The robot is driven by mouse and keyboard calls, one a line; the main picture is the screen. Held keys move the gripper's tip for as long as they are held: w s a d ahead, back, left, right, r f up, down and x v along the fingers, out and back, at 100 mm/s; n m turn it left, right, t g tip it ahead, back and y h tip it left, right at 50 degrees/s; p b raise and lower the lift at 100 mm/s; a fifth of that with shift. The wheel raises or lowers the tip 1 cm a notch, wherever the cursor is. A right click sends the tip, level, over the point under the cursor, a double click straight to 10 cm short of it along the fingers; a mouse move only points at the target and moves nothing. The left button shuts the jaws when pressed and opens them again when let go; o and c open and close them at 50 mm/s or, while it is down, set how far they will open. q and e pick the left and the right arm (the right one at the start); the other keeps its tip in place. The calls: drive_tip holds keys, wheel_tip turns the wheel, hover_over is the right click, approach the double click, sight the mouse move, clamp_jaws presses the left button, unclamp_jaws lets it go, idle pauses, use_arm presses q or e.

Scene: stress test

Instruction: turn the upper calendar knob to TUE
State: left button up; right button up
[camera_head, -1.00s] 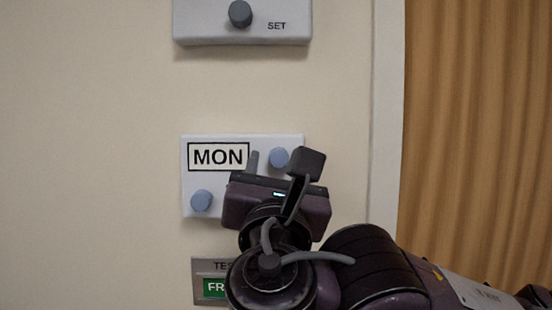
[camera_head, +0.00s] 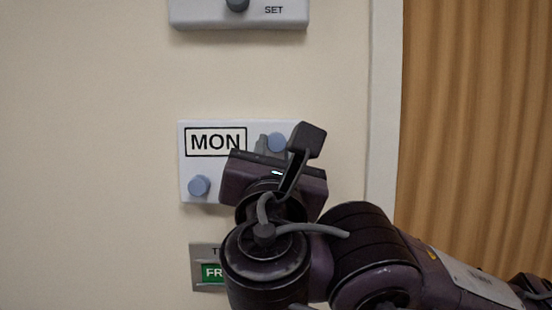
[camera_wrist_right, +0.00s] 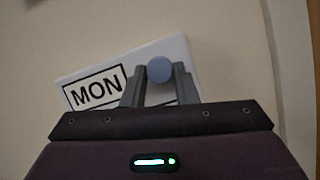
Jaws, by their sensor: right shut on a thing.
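The white calendar panel (camera_head: 212,166) is on the wall, and its window (camera_head: 215,141) reads MON. The upper knob (camera_head: 277,142), round and blue-grey, is at the panel's upper right. The lower knob (camera_head: 199,186) is at its lower left. My right gripper (camera_head: 268,146) is at the upper knob. In the right wrist view the upper knob (camera_wrist_right: 159,70) sits between the two grey fingers, which are shut on it. The gripper body hides the panel's lower right part. My left gripper is not in view.
Another panel with a dark knob (camera_head: 237,4) and the label SET is above. A grey plate with a green FR label (camera_head: 212,273) is below, partly hidden by my arm. A white trim strip (camera_head: 384,100) and a wooden surface (camera_head: 475,120) are at right.

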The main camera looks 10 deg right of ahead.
drive_tip(key=m+h+b, duration=0.1)
drive_tip(key=m+b, duration=0.1)
drive_tip(key=m+g+h+b, duration=0.1)
drive_tip(key=m+b, duration=0.1)
drive_tip(key=b, duration=0.1)
drive_tip(key=m+b, duration=0.2)
drive_tip(key=shift+a+f+g+h, duration=0.25)
drive_tip(key=shift+f+g+h, duration=0.05)
drive_tip(key=shift+h, duration=0.1)
drive_tip(key=shift+r+m+g+h+b, duration=0.2)
drive_tip(key=shift+m+g+h+b, duration=0.1)
drive_tip(key=shift+m+b, duration=0.65)
drive_tip(key=shift+r+m+g+h+b, duration=0.25)
drive_tip(key=shift+m+b, duration=0.35)
drive_tip(key=shift+m, duration=0.55)
drive_tip(key=shift+f, duration=0.1)
drive_tip(key=o, duration=1)
